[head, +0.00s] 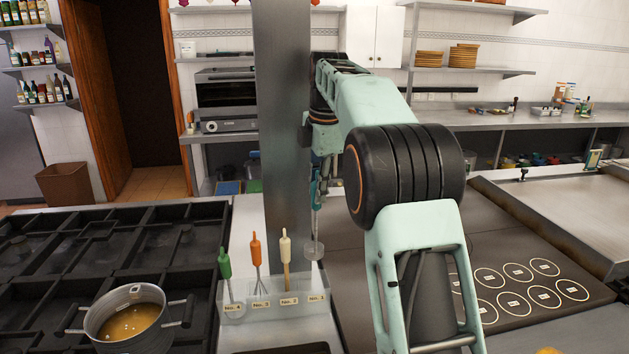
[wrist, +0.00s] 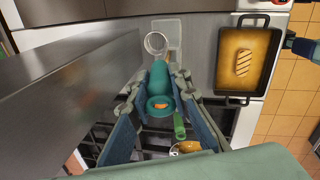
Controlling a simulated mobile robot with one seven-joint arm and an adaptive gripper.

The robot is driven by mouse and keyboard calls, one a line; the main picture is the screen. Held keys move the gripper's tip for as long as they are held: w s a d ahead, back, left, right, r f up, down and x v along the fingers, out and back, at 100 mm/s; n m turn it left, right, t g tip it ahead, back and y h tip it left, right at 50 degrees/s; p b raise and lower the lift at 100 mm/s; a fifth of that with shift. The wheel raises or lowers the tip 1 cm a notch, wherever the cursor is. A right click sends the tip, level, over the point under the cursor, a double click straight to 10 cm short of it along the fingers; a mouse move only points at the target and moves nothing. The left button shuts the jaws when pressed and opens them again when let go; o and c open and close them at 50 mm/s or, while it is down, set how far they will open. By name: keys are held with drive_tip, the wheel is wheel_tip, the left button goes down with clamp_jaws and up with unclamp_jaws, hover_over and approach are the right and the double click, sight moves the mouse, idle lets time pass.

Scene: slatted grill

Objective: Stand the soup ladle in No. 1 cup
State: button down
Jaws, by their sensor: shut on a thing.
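The soup ladle (head: 314,252) hangs upright from my gripper (head: 319,190), bowl down. My gripper is shut on its teal handle, which also fills the middle of the wrist view (wrist: 160,80). The clear cup rack (head: 270,305) stands on the counter strip, labelled No. 4 to No. 1 from left to right. No. 1 cup (head: 317,299) is at the right end and looks empty. The ladle's bowl shows just above and behind it. In the wrist view the bowl (wrist: 155,43) overlaps the left edge of the clear rack (wrist: 174,30); the exact height gap is unclear.
Green (head: 224,263), orange (head: 256,249) and cream (head: 286,245) handled utensils stand in the other cups. A soup pot (head: 128,318) sits on the left stove. A metal post (head: 284,120) rises behind the rack. A pan with bread (wrist: 228,98) lies beside it.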

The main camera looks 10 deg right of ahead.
drive_tip(key=shift+s+r, duration=0.1)
idle(0.4)
wheel_tip(320, 180, down, 17)
drive_tip(key=b, duration=1.1)
drive_tip(key=shift+r, duration=0.15)
idle(0.9)
drive_tip(key=shift+f+b, duration=0.3)
drive_tip(key=shift+f, duration=0.35)
idle(0.4)
drive_tip(key=c, duration=1.7)
unclamp_jaws()
drive_tip(key=r, duration=0.4)
drive_tip(key=s+r, duration=0.1)
drive_tip(key=r, duration=0.3)
drive_tip(key=s+r, duration=0.1)
drive_tip(key=r, duration=0.2)
drive_tip(key=shift+s+d+r, duration=0.1)
drive_tip(key=shift+d+r, duration=0.1)
drive_tip(key=shift+r, duration=0.2)
